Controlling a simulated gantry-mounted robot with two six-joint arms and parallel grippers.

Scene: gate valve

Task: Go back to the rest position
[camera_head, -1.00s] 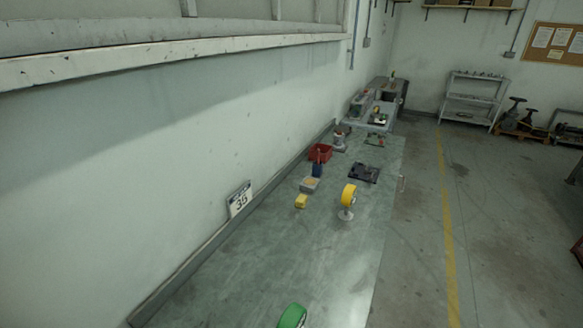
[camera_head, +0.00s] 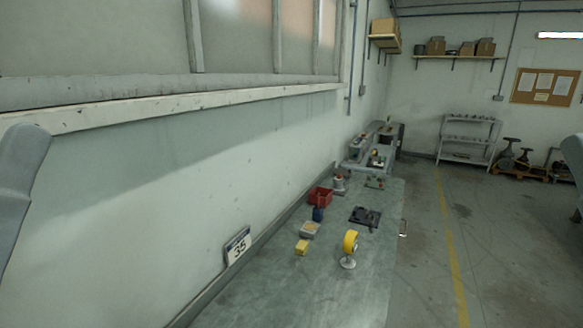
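A gate valve with a yellow handwheel (camera_head: 350,242) stands upright on the grey-green workbench (camera_head: 270,306). My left arm shows only as a grey link at the left edge, and a piece of my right arm shows at the right edge. Neither gripper is in the picture, so I cannot see whether they hold anything. No gripper is near the valve.
On the bench are a yellow block (camera_head: 302,247), a grey box (camera_head: 309,230), a blue container (camera_head: 318,214), a red bin (camera_head: 320,196) and a black tray (camera_head: 366,217). Open floor (camera_head: 500,260) lies to the right.

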